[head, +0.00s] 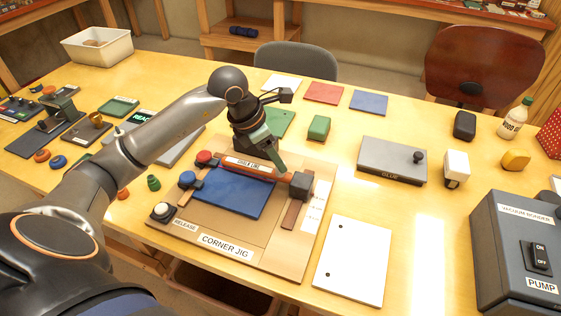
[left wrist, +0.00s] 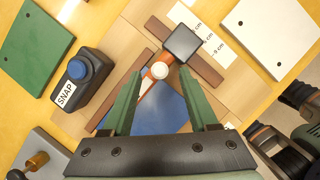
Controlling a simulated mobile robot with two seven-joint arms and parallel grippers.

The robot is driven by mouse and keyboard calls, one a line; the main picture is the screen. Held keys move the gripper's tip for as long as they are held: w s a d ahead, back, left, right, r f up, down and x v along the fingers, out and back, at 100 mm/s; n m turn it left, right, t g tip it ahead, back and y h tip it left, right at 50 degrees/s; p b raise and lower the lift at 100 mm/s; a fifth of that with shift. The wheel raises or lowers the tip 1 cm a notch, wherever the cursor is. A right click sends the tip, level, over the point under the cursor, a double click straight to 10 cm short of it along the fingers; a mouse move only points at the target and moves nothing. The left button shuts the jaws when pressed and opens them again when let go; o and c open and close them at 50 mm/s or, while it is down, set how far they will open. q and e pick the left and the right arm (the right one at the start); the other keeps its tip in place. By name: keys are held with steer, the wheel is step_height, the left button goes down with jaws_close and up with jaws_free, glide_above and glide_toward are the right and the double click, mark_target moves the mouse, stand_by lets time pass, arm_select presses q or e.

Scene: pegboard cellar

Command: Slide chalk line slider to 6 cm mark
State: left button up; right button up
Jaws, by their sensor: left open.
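The corner jig (head: 272,254) is a tan board on the table. Its orange-red bar, labelled chalk line (head: 240,164), runs along the far edge of a blue sheet (head: 238,195). A dark square slider block (head: 301,187) sits at the bar's right end, on a brown rail beside a white cm scale (head: 313,212).
A release button (head: 162,211) and a red button (head: 205,157) are on the jig's left side. A white sheet (head: 352,262) lies to the right. The vacuum bonder pump (head: 520,250) is far right.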

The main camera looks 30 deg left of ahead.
mark_target(264, 170)
arm_select(q)
steer(key=shift+x, duration=1.9)
jaws_close()
